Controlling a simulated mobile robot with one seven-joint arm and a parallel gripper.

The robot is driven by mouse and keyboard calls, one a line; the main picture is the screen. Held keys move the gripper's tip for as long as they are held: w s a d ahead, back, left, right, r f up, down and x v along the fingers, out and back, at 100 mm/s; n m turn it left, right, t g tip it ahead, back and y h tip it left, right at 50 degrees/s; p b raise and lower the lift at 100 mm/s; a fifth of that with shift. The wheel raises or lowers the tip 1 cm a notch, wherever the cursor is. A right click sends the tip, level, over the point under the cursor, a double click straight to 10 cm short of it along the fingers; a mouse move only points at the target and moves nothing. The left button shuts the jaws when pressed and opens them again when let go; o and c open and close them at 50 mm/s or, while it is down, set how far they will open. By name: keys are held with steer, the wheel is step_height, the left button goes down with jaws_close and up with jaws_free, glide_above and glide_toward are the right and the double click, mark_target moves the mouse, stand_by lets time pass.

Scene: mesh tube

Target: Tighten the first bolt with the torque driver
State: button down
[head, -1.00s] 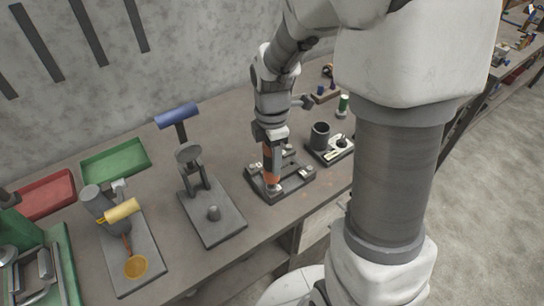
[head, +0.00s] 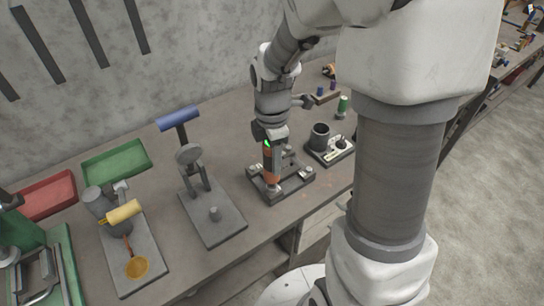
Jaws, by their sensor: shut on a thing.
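My gripper (head: 269,143) points down over the workbench and is shut on the torque driver (head: 271,168), which has an orange and dark body. The driver stands about upright, with its lower end at the near-left part of a dark fixture plate (head: 291,189). A small green light shows near the top of the driver, by my gripper. The driver's tip and the bolt under it are hidden or too small to make out. Small light-coloured parts (head: 309,170) sit on the right side of the fixture.
A tray with a dark cup (head: 320,135) stands close to the right of the fixture. A press-like stand with a blue handle (head: 179,118) is to the left. Green (head: 116,162) and red (head: 47,196) bins lie farther left. Bare bench lies in front of the fixture.

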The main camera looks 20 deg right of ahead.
steer(key=shift+r+p, duration=1.95)
steer(key=shift+r, duration=0.75)
